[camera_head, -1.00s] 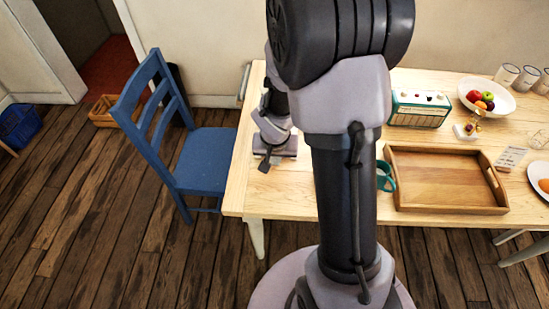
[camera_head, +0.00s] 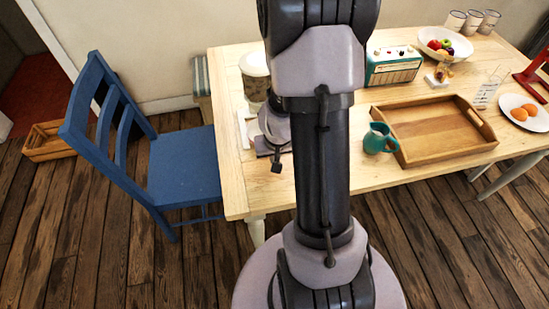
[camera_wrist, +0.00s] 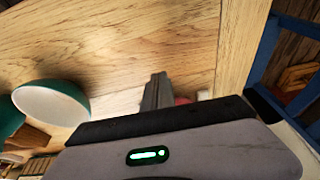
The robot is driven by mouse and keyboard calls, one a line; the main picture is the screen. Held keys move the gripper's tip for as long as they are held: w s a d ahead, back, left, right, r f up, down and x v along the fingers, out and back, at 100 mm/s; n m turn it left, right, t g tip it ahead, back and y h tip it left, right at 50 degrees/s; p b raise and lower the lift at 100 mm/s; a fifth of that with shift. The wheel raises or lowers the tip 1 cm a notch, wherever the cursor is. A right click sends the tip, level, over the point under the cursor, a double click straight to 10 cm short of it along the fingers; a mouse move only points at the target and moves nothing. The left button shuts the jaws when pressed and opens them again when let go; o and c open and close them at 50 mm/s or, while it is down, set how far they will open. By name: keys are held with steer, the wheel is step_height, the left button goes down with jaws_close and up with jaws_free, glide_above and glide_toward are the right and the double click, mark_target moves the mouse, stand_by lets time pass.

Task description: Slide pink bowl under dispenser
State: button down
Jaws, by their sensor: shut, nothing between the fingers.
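No pink bowl can be made out in the head view. In the wrist view a small pinkish-red patch (camera_wrist: 183,101) shows just beyond my fingers, mostly hidden by my gripper; I cannot tell if it is the bowl. A pale, wide cylindrical vessel (camera_head: 254,66) stands at the table's left end, partly behind my arm; it may be the dispenser. My gripper (camera_head: 277,166) is low over the table's left part, in front of that vessel. In the wrist view my gripper (camera_wrist: 157,83) is shut and empty, close above the wood.
A teal mug (camera_head: 376,139) stands against a wooden tray (camera_head: 405,153) to the right. A teal radio (camera_head: 394,68), a white fruit bowl (camera_head: 455,52) and a plate (camera_head: 514,105) with orange fruit lie farther right. A blue chair (camera_head: 182,166) stands at the table's left end.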

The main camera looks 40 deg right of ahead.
steer(key=shift+w+d+r+p, duration=0.25)
steer(key=shift+w+d+p, duration=0.15)
steer(key=shift+w+p, duration=0.2)
steer(key=shift+w+d+r+p, duration=0.25)
steer(key=shift+w+d+p, duration=0.1)
steer(key=shift+w+p, duration=0.2)
steer(key=shift+w+d+f, duration=0.2)
steer(key=shift+w+d, duration=0.05)
steer(key=shift+w, duration=0.2)
steer(key=shift+w+d+r+p, duration=0.25)
steer(key=shift+w+d+p, duration=0.2)
steer(key=shift+w+p, duration=0.55)
steer(key=shift+s+d+f, duration=0.1)
steer(key=shift+f, duration=0.15)
steer(key=shift+s, duration=0.1)
